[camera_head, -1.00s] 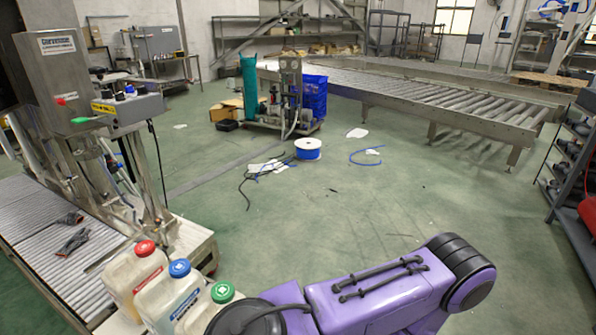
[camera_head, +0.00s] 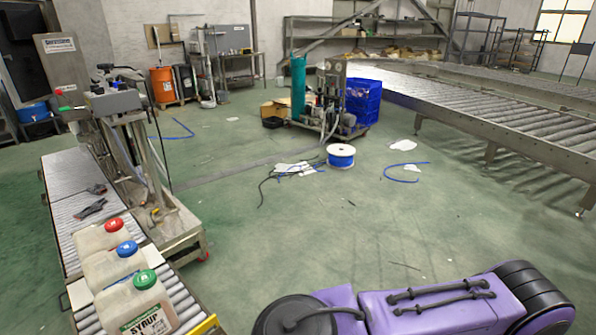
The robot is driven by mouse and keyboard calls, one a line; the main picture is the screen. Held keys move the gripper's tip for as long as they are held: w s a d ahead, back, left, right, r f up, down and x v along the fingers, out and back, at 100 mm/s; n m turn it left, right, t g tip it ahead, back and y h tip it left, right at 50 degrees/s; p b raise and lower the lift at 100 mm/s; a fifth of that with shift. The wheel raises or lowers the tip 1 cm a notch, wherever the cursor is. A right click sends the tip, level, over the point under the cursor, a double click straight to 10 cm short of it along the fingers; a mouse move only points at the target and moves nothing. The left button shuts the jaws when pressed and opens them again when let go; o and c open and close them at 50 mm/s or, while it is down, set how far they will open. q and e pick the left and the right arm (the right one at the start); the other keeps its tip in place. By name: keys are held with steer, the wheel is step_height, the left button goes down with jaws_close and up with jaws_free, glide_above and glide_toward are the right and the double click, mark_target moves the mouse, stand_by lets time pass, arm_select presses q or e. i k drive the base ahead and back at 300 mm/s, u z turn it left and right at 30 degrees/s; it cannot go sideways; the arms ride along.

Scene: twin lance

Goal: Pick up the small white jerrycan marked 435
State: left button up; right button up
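Three whitish jerrycans stand in a row on the roller conveyor at the lower left. One has a red cap (camera_head: 101,236), one a blue cap (camera_head: 113,265) and the nearest a green cap (camera_head: 130,302) with a label reading SYRUP. I cannot read the number 435 on any of them, so I cannot tell which can bears it. My purple arm crosses the bottom right of the view. Neither of my grippers is in view.
The roller conveyor (camera_head: 62,192) runs along the left, with dark gloves on it and a filling machine (camera_head: 140,160) beside it. A blue-and-white cable reel (camera_head: 341,156) and loose cables lie on the floor. A long conveyor (camera_head: 500,125) stands at right. The middle floor is open.

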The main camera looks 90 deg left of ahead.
mark_target(121, 309)
steer(key=u, duration=4)
steer(key=i, duration=0.1)
steer(key=z, duration=0.15)
